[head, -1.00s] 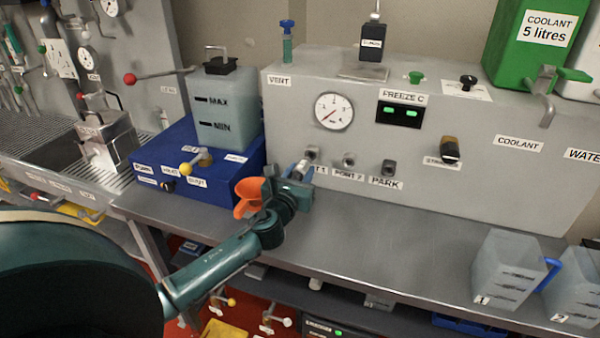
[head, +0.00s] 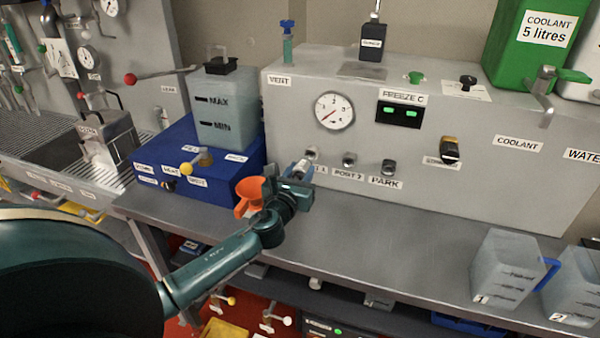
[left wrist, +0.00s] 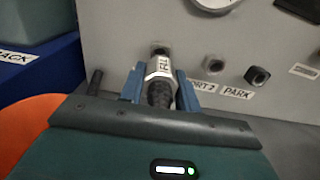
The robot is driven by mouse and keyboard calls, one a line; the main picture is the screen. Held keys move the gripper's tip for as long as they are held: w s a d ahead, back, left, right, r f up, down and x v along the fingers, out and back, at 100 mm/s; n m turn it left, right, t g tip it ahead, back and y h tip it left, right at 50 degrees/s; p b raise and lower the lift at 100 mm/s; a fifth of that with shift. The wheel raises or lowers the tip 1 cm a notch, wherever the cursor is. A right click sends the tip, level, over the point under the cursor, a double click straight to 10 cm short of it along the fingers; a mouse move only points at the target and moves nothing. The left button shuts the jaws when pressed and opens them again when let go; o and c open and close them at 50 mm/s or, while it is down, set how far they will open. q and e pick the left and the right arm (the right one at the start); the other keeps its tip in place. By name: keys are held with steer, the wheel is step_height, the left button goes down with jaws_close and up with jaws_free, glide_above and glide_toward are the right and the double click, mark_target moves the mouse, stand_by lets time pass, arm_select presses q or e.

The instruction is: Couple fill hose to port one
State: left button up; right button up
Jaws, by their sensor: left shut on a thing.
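My left gripper (head: 300,176) reaches in front of the grey machine's left end. It is shut on the fill hose's end fitting (left wrist: 159,70), a light metal collar with a lettered label and a dark ribbed part behind it. The fitting points at port one (head: 311,153), a metal stub on the machine face, which shows just beyond the fitting in the left wrist view (left wrist: 160,48). The two look lined up and very close; I cannot tell whether they touch. Port one's label is partly hidden by my gripper. My right gripper is not in view.
Port 2 (head: 349,159) and the park port (head: 388,167) are to the right. A blue box (head: 195,160) stands left. Clear jugs (head: 508,268) stand right; the bench between is clear.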

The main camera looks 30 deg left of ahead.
arm_select(q)
steer(key=shift+w+a, duration=0.1)
steer(key=shift+w, duration=0.3)
steer(key=shift+w, duration=0.4)
steer(key=shift+w+a, duration=0.2)
steer(key=shift+w, duration=0.4)
steer(key=shift+w+a, duration=0.1)
steer(key=shift+w, duration=0.2)
steer(key=o, duration=1)
steer(key=shift+o, duration=0.8)
